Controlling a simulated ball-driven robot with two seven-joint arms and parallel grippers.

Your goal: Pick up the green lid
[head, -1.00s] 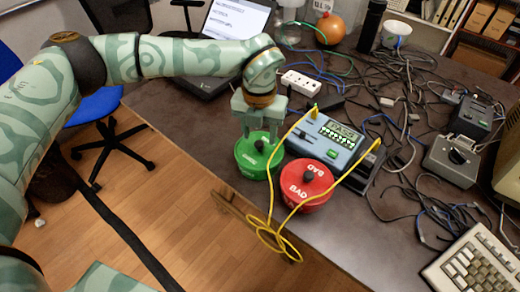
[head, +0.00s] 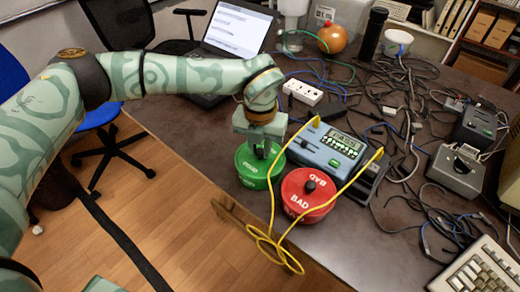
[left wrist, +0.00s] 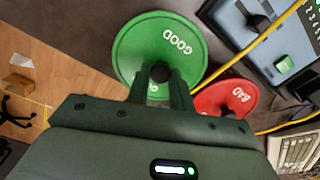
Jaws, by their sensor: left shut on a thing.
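The green lid (head: 245,160), marked GOOD, sits on a round green tin at the table's front edge. It also shows from above in the left wrist view (left wrist: 135,50). My left gripper (head: 261,153) points down over the lid, with its fingers shut on the lid's small black knob (left wrist: 162,73). The lid appears to be level on the tin; I see no gap under it. The fingers hide part of the lid's top. My right gripper is not in view.
A red tin marked BAD (head: 310,200) stands close to the right of the green one. A blue-grey tester (head: 328,148) stands behind, its yellow cable (head: 272,215) looping in front of the tins. Tangled dark cables cover the table's right side.

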